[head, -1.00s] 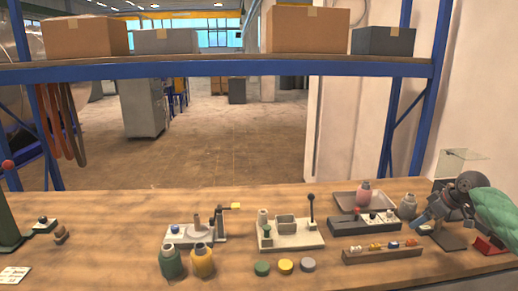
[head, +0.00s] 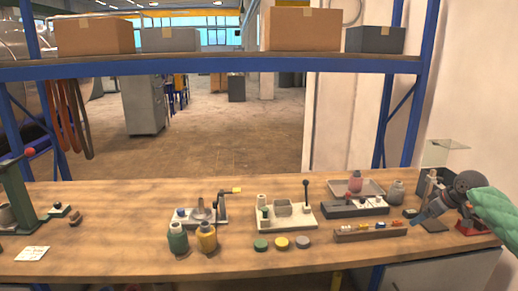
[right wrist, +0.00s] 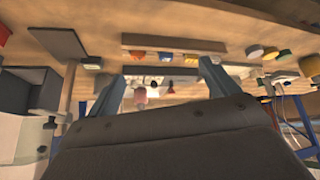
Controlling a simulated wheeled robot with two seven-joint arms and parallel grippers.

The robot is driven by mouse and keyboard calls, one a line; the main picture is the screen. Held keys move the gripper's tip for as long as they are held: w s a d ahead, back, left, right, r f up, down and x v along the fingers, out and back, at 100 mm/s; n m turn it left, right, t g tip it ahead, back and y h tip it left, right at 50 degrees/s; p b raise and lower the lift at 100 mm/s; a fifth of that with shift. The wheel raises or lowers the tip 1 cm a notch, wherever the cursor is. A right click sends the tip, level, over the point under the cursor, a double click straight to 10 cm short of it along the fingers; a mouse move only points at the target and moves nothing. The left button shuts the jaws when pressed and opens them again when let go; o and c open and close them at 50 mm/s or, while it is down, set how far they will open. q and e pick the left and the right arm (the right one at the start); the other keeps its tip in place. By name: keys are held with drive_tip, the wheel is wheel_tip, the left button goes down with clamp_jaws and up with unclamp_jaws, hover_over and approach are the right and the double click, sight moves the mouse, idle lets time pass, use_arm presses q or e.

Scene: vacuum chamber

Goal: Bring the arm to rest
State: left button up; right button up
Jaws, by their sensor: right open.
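My right arm, with a green sleeve, comes in from the right edge in the head view. Its gripper (head: 420,219) points left and down over the right end of the table, beside a narrow wooden rack (head: 350,236) of small coloured pieces. In the right wrist view the two blue-grey fingers (right wrist: 160,88) stand well apart. The gap between them holds nothing; the rack (right wrist: 174,42) and a pink bottle (right wrist: 141,97) show beyond. My left gripper is not in view.
The wooden table (head: 130,245) carries a pale fixture with a lever (head: 300,222), green (head: 178,240) and yellow (head: 207,239) bottles, several round caps and a dark box (head: 340,209). A red stand (head: 470,228) is close to my right arm. A blue-framed shelf (head: 200,67) spans above.

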drive_tip(key=a+f+m+t+h, duration=0.1)
drive_tip(key=a+f+t+h, duration=0.3)
drive_tip(key=a+f, duration=0.65)
drive_tip(key=s+a+f+g, duration=0.1)
drive_tip(key=s+a+f, duration=0.5)
drive_tip(key=f, duration=0.3)
drive_tip(key=s+a+f+g, duration=0.1)
drive_tip(key=s+a+f, duration=0.45)
drive_tip(key=f, duration=0.35)
drive_tip(key=s+a+f+m+g, duration=0.1)
drive_tip(key=s+a+f, duration=0.5)
drive_tip(key=s, duration=0.6)
drive_tip(key=s+a+f+g+y, duration=0.1)
drive_tip(key=s+a+f+g, duration=0.2)
drive_tip(key=s+a+f, duration=0.4)
drive_tip(key=s+a+f+m+g+y, duration=0.1)
drive_tip(key=s+a+f+g, duration=0.1)
drive_tip(key=s+a+f, duration=0.4)
drive_tip(key=s+f, duration=0.5)
drive_tip(key=s, duration=0.8)
drive_tip(key=shift+a+m, duration=0.15)
drive_tip(key=shift+m, duration=0.15)
drive_tip(key=shift+w, duration=0.1)
